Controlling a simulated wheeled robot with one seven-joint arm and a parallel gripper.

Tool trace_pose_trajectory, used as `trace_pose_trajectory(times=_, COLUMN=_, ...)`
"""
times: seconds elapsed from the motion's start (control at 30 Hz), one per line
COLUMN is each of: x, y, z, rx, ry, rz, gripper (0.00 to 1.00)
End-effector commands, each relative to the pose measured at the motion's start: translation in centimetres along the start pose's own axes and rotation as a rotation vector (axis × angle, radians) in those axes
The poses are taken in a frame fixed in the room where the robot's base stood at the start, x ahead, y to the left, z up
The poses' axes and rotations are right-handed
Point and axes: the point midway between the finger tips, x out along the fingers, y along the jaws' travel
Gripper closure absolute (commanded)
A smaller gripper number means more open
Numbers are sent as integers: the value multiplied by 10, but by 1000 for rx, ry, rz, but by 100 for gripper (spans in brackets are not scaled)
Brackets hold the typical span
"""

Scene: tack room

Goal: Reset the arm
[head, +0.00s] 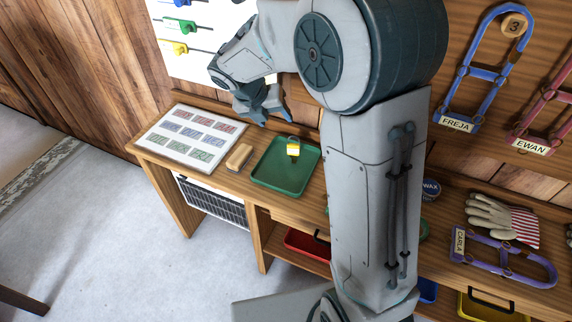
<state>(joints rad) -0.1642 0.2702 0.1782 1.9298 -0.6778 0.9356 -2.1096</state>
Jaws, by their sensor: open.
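My gripper (262,112) hangs over the back of the wooden bench, just up and left of the green tray (268,180). Its jaws are open and seem empty. My arm is folded across the middle of the view and hides part of the bench and wall behind it.
A white board with coloured panels (160,143) and a wooden brush (238,157) lie left of the tray. Gloves (490,217) and a purple halter (500,256) lie at right. Halters hang on the wall, including a blue one (484,73). Grey floor at left is clear.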

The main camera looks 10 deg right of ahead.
Motion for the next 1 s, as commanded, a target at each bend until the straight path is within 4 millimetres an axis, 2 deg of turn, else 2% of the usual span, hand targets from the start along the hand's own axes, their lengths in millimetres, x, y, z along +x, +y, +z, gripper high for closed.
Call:
trace_pose_trajectory(times=0.03, x=-11, y=0, z=1, rx=0, ry=-3, rz=3, gripper=42)
trace_pose_trajectory(times=0.1, x=-21, y=0, z=1, rx=0, ry=-3, rz=2, gripper=42)
trace_pose_trajectory(times=0.23, x=-32, y=0, z=0, rx=1, ry=-1, rz=1, gripper=42)
trace_pose_trajectory(times=0.77, x=-36, y=-1, z=0, rx=6, ry=1, rz=0, gripper=42)
trace_pose_trajectory(times=0.87, x=-39, y=-7, z=-3, rx=69, ry=6, rz=4, gripper=42)
trace_pose_trajectory(times=1.0, x=-46, y=-29, z=-18, rx=327, ry=35, rz=18, gripper=42)
